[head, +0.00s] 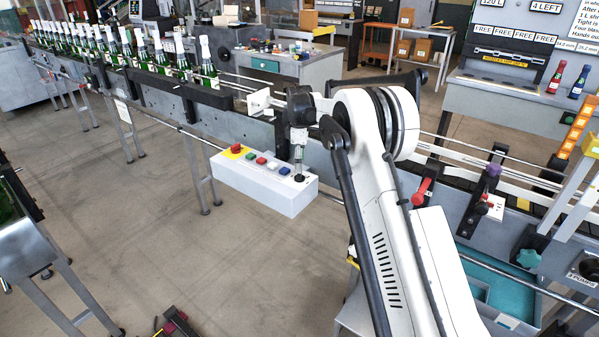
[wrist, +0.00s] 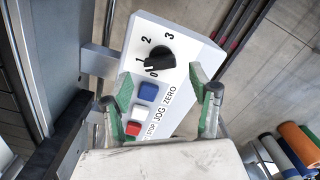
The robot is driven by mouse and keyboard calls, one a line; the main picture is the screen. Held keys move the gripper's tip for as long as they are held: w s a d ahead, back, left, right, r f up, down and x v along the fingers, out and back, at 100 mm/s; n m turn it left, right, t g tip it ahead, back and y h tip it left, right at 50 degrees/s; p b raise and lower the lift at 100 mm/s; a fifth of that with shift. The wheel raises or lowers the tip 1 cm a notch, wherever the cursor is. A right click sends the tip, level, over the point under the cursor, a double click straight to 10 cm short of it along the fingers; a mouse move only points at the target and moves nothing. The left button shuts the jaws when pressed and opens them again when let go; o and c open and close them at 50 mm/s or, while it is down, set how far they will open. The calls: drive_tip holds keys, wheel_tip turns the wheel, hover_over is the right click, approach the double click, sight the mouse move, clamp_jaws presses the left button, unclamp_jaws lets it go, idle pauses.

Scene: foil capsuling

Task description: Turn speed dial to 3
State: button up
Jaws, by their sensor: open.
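The speed dial (wrist: 160,58) is a black round knob on a white control box (wrist: 196,47), with the marks 0, 1, 2 and 3 around it. Its pointer end seems to face the 0 and 1 side; the exact setting is hard to read. In the head view my gripper (head: 298,162) points down above the right end of the control box (head: 262,183), over the dial (head: 299,178).
Blue, white and red buttons (wrist: 148,92) sit beside the dial. A red emergency stop (head: 237,148) on yellow is at the box's left end. The conveyor (head: 225,118) runs behind the box, carrying several green bottles (head: 208,66).

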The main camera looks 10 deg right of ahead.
sight(300, 175)
drive_tip(key=shift+f, duration=2.25)
drive_tip(key=c, duration=1.1)
drive_tip(key=shift+c, duration=0.2)
